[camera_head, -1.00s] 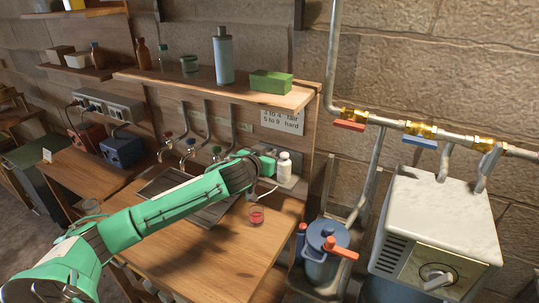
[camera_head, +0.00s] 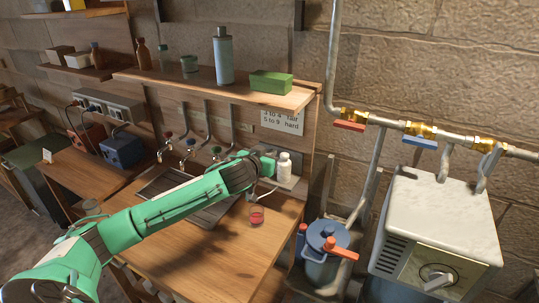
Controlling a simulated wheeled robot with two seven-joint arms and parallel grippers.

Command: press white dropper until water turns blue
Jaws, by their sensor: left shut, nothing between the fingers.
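The white dropper (camera_head: 284,168) is a small upright bottle shape on the wooden back panel, right of the taps. A thin pale spout runs from below it down to the left. A small clear glass (camera_head: 256,215) with red liquid stands on the wooden bench (camera_head: 215,250) below the spout. My left arm reaches in from the lower left. My left gripper (camera_head: 264,168) is shut and empty, just left of the dropper. I cannot tell whether it touches the dropper. My right gripper is not in view.
Several taps (camera_head: 190,146) stand over a dark sink tray (camera_head: 165,184) behind my arm. A shelf (camera_head: 200,84) with bottles and a green block (camera_head: 271,82) overhangs the dropper. A blue pot (camera_head: 322,245) and a white box heater (camera_head: 440,225) stand right. The bench front is clear.

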